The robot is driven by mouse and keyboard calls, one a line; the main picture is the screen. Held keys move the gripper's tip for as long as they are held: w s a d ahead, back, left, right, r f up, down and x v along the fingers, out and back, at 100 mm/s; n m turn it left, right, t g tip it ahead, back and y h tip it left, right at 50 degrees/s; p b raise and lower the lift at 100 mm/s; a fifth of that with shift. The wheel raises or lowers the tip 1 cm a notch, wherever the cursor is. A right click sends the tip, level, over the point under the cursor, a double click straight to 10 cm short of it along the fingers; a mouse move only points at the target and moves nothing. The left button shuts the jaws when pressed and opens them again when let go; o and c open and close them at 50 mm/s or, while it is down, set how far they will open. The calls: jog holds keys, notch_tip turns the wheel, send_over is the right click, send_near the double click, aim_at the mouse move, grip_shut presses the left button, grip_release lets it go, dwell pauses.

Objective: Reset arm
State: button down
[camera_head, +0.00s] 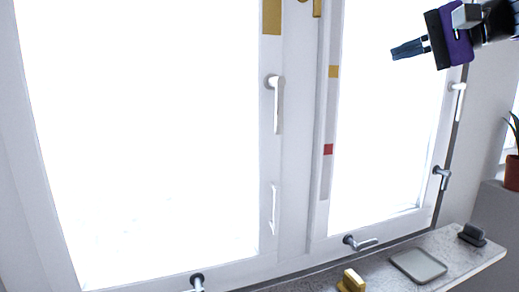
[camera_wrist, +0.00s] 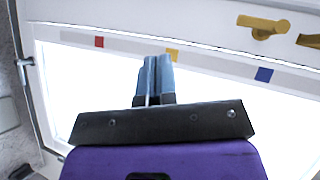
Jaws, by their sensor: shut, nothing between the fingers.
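My gripper (camera_head: 408,49) is at the top right in the head view, in front of the right window pane (camera_head: 385,130). Its two blue-grey fingers point left and are together and empty. In the wrist view the shut fingers (camera_wrist: 155,62) point up at the window, with a yellow mark (camera_wrist: 172,55) on the frame just beyond their tips. I cannot tell how far the fingertips are from the window.
White handles (camera_head: 276,102) and grey handles (camera_head: 360,243) stick out from the window frame. A stone sill (camera_head: 455,262) below holds a grey tray (camera_head: 418,265), a yellow object (camera_head: 351,281) and a dark object (camera_head: 472,235). A potted plant (camera_head: 512,172) stands at the right edge.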

jog(key=s+d+f+n+g+h, duration=0.1)
jog(key=s+f+n+h, duration=0.2)
jog(key=s+f, duration=0.6)
jog(key=s+d+f+n+g+h, duration=0.2)
jog(key=s+f+h, duration=0.6)
jog(key=f, duration=0.7)
jog(key=shift+s+d+n+g, duration=0.15)
jog(key=shift+s+n+g, duration=0.15)
jog(key=shift+s+n, duration=0.15)
jog(key=shift+f, duration=0.1)
